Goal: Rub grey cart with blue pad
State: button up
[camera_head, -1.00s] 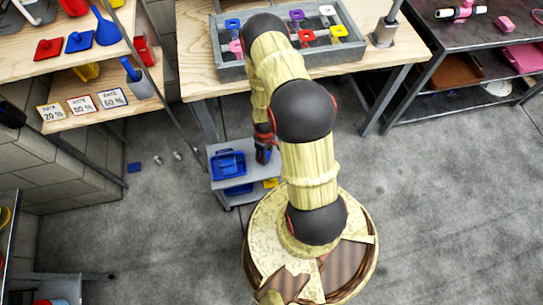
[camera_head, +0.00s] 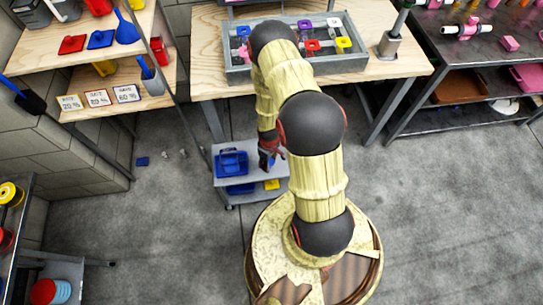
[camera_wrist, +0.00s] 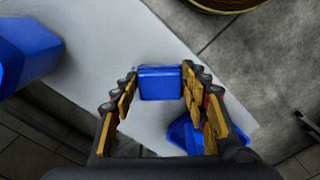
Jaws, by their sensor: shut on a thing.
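The grey cart (camera_head: 276,170) stands on the floor in front of the wooden bench in the head view. Its pale top (camera_wrist: 100,40) fills much of the wrist view. My gripper (camera_head: 268,163) is over the right part of the cart's top. In the wrist view my gripper (camera_wrist: 160,88) is shut on the blue pad (camera_wrist: 160,84), which sits between its fingertips over the cart top. I cannot tell whether the pad touches the top. The pad is not clearly made out in the head view.
A blue bin (camera_head: 231,162) stands on the cart top, left of my gripper. The lower shelf holds another blue bin (camera_head: 240,189) and a yellow item (camera_head: 272,184). The bench (camera_head: 205,80) is behind.

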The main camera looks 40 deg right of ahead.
jog(key=shift+r+p, duration=1.3)
jog(key=shift+r, duration=0.5)
jog(key=shift+w+f, duration=0.1)
jog(key=shift+f, duration=0.05)
